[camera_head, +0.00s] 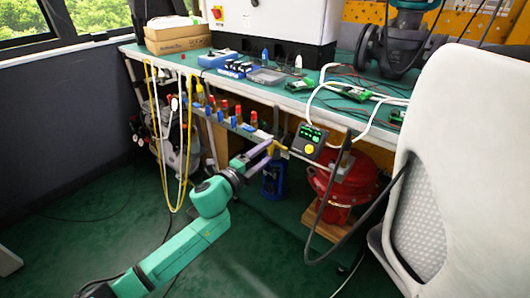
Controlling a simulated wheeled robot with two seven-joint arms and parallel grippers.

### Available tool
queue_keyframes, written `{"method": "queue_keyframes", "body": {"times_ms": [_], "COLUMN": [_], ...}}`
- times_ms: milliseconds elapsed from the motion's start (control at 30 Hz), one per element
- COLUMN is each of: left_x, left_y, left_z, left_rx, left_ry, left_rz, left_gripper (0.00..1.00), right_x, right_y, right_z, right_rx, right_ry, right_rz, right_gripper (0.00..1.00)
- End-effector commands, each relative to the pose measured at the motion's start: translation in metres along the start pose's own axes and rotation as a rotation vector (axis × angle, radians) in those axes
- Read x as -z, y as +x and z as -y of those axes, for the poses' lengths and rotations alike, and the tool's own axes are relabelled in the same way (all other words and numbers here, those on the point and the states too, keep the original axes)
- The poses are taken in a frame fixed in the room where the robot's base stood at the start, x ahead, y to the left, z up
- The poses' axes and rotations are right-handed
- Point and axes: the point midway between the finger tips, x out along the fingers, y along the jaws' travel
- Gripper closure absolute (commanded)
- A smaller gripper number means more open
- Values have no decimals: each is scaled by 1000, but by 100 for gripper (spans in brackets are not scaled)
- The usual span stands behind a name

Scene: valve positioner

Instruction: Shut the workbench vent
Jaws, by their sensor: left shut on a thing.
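The workbench (355,102) has a green top with a white front edge. Below that edge runs a rail (243,129) with several red and blue fittings on it. At the rail's right end is a small yellow handle (279,147), which I take for the vent's; its exact angle is too small to tell. My left gripper (268,146) reaches up from the lower left and is shut on the yellow handle. Its fingers partly hide the handle. My right gripper is not in view.
A dark gauge box with green digits (308,140) hangs just right of the handle. A red tank (345,185) and a blue container (273,180) stand below. Yellow hoses (163,170) hang at the left. A white chair (460,150) fills the right side.

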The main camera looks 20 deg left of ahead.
Motion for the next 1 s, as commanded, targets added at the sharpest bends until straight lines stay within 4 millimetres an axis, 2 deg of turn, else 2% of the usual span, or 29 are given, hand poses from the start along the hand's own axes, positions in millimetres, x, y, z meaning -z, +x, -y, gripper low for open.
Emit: {"method": "queue_keyframes", "body": {"times_ms": [367,400,433,467,800,867,1000], "left_x": [0,0,0,0,0,-1,0], "left_y": [0,0,0,0,-3,-8,-33], "left_z": [-1,-1,-1,-1,-1,-1,-1], "left_rx": [-1,-1,-1,-1,-2,-2,-5], "left_ry": [-8,-8,-8,-7,-5,-6,-5], "left_rz": [1,1,1,1,1,1,1], "left_gripper": [93,22,11,7,7,7,7], "right_x": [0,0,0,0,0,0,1], "right_y": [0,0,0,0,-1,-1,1], "right_z": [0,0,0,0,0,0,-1], "right_rx": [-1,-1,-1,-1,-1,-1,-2], "right_ry": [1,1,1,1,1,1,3], "right_rz": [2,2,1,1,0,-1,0], "right_gripper": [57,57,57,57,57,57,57]}}
